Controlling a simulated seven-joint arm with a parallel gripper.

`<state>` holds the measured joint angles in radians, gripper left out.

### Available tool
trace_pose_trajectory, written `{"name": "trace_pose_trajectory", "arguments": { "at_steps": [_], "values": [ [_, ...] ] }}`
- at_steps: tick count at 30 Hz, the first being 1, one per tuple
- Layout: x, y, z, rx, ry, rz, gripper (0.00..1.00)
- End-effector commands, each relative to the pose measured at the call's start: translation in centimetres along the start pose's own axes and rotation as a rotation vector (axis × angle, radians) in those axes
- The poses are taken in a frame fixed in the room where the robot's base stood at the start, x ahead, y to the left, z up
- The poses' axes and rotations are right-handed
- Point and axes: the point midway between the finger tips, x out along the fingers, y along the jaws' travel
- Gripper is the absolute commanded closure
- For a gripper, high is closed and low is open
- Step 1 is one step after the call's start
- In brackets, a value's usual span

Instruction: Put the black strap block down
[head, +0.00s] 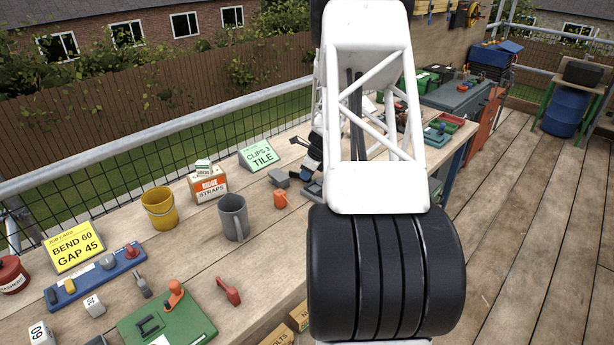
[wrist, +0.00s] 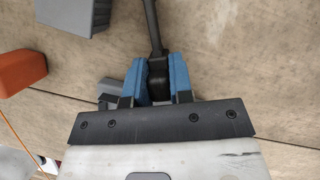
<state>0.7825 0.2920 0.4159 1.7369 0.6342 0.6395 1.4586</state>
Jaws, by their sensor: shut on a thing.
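My gripper (wrist: 160,80) has blue-padded jaws shut on the black strap block (wrist: 158,72), with a thin black stem running up the wrist view. The jaws hide part of the block. In the head view my gripper (head: 313,163) is low over the workbench, partly behind my white arm. A dark end of the held piece (head: 297,141) shows at its left. I cannot tell whether the block touches the bench. An orange-and-white straps box (head: 208,188) stands to the left on the bench.
A grey block (head: 279,178) and an orange item (head: 281,200) lie close to my gripper. Bare wood (wrist: 235,60) lies right of the jaws.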

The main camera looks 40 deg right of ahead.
Motion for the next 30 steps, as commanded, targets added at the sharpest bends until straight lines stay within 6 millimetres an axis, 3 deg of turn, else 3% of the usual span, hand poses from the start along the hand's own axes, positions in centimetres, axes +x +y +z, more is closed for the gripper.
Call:
{"name": "trace_pose_trajectory", "arguments": {
  "at_steps": [10, 24, 30],
  "values": [
    [-1.4, 0.0, 0.6, 0.000, -0.001, -0.002, 1.00],
    [-7.5, 0.0, 3.1, -0.001, 0.000, -0.002, 1.00],
    [-9.0, 0.0, 3.7, 0.000, 0.000, -0.001, 1.00]
  ]
}}
